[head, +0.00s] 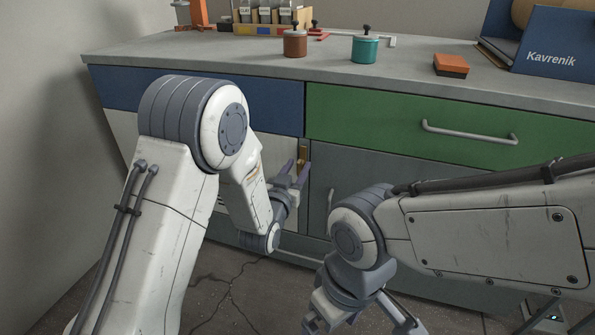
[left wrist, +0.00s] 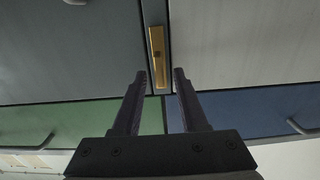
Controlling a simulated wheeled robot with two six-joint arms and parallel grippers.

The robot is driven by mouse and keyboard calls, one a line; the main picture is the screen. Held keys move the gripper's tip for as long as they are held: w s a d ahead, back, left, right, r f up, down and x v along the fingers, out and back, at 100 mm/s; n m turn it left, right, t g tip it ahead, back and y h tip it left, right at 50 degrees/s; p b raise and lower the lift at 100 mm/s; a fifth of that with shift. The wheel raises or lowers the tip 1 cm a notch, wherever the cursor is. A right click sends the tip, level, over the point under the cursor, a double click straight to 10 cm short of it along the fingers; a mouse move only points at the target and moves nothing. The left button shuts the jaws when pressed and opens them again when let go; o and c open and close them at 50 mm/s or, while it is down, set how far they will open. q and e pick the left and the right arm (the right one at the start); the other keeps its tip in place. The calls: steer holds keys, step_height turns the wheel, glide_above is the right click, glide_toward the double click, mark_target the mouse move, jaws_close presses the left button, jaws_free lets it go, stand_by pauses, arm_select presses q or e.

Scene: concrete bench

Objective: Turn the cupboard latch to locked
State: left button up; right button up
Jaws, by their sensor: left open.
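The brass cupboard latch (head: 304,154) sits at the seam between the pale left door and the grey right door, just below the drawers. In the left wrist view, which is upside down, the latch (left wrist: 157,56) is a narrow brass plate lying along the seam, with a small darker piece at its middle. My left gripper (head: 294,172) is open in front of the latch, its fingertips (left wrist: 162,76) on either side of the seam and apart from the brass plate. My right gripper (head: 362,319) hangs low at the bottom edge, partly cut off.
A blue drawer (head: 210,101) and a green drawer (head: 400,125) lie above the doors. On the bench top (head: 200,56) stand a brown jar (head: 295,44), a teal jar (head: 365,49), an orange block (head: 451,65) and a blue Kavrenik box (head: 550,45). A wall closes the left side.

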arm_select(q)
steer(key=shift+w, duration=0.1)
jaws_close()
steer(key=shift+n, duration=0.4)
steer(key=n, duration=0.4)
steer(key=n+b, duration=0.1)
steer(key=n, duration=0.3)
steer(key=a+n+b, duration=0.1)
steer(key=n, duration=0.4)
steer(key=shift+w+f, duration=0.1)
steer(key=shift+f, duration=0.3)
steer(key=n, duration=0.4)
steer(key=shift+f, duration=0.2)
